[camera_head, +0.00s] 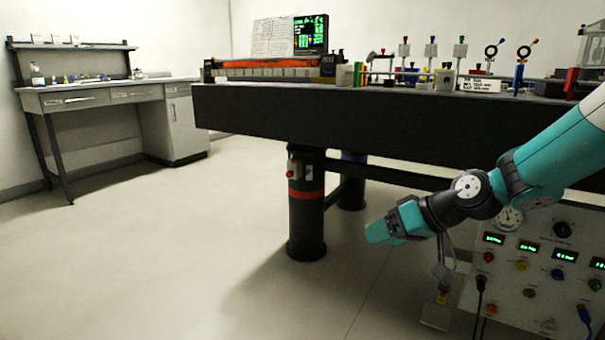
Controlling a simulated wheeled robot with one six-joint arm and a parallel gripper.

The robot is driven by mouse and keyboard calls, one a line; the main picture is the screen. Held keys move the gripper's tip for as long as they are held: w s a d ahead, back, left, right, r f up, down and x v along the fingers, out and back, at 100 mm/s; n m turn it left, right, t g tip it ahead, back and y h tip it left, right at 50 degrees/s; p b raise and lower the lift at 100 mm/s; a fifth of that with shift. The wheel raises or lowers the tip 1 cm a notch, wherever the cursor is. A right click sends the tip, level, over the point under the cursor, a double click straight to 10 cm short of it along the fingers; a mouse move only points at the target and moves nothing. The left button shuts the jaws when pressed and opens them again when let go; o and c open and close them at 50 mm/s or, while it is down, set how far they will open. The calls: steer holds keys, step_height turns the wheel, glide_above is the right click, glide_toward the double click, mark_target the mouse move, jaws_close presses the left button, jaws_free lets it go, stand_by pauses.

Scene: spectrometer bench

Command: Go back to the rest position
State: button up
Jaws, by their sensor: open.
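My gripper (384,234) hangs at the end of my teal and grey arm, which reaches in from the right edge. It is low, in front of the dark bench's (340,126) side and below its top. It points left and a little down, over open floor. The jaws are seen from the side and small, and I see nothing held in them. A control panel (535,255) with green displays, a dial and coloured knobs stands to the right of my gripper, partly behind my arm.
The bench top carries an orange-and-grey instrument (270,68), a screen (311,35) and several optics posts (459,52). A black leg (305,225) with a red band stands left of my gripper. A side desk (90,96) is at far left. The floor (180,260) at left is clear.

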steer(key=s+a+r+n+g+h+p, duration=0.1)
steer(key=s+r+g+h, duration=0.2)
steer(key=s, duration=1.2)
steer(key=s+r+n+g+h+p, duration=0.15)
steer(key=s+r, duration=0.25)
steer(key=s, duration=1.2)
step_height(320, 180, up, 37)
steer(key=p, duration=3.6)
steer(key=shift+w+a+r, duration=0.15)
steer(key=shift+w+a, duration=0.15)
steer(key=shift+w, duration=0.15)
steer(key=shift+m+g, duration=0.25)
